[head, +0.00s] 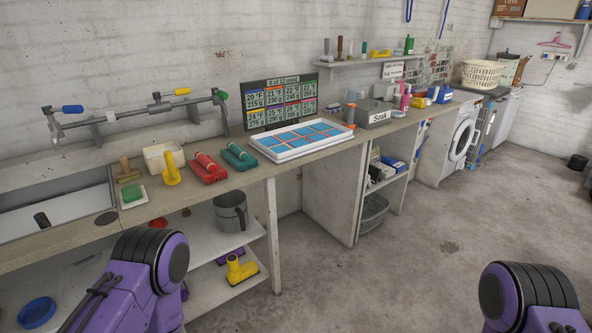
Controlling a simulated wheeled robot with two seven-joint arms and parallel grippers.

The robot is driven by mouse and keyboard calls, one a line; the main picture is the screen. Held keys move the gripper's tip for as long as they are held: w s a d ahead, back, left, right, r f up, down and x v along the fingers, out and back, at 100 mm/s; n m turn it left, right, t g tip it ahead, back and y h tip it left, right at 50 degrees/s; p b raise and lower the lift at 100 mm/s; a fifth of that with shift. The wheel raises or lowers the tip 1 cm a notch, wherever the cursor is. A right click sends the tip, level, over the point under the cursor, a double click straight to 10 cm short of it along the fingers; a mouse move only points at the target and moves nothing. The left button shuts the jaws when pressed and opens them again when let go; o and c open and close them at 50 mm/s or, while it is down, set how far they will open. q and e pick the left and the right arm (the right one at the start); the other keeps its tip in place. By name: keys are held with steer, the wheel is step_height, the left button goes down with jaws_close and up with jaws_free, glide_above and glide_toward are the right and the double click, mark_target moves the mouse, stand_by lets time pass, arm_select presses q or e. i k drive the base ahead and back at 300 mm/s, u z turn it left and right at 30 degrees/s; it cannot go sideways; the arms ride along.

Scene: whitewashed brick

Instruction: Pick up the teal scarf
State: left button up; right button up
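A teal item (239,157) lies on the workbench, left of the white tray with blue squares. It looks like a small roll on a dark teal base. It is the only teal thing I can make out that could be the scarf, but it is too small to tell if it is cloth. A similar red item (207,168) lies just left of it, with a narrow gap. Neither gripper shows; only purple and black parts of my arms show at the bottom left and bottom right, well short of the teal item.
A white tray (262,151) with blue squares lies right of the teal item, before a display (280,101). A yellow-handled tool (171,170) and green block (132,194) stand to the left. A grey jug (231,212) is on the shelf below.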

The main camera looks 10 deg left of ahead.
mark_target(239, 158)
steer(key=z, duration=0.35)
steer(key=i, duration=1.15)
steer(key=u, duration=0.8)
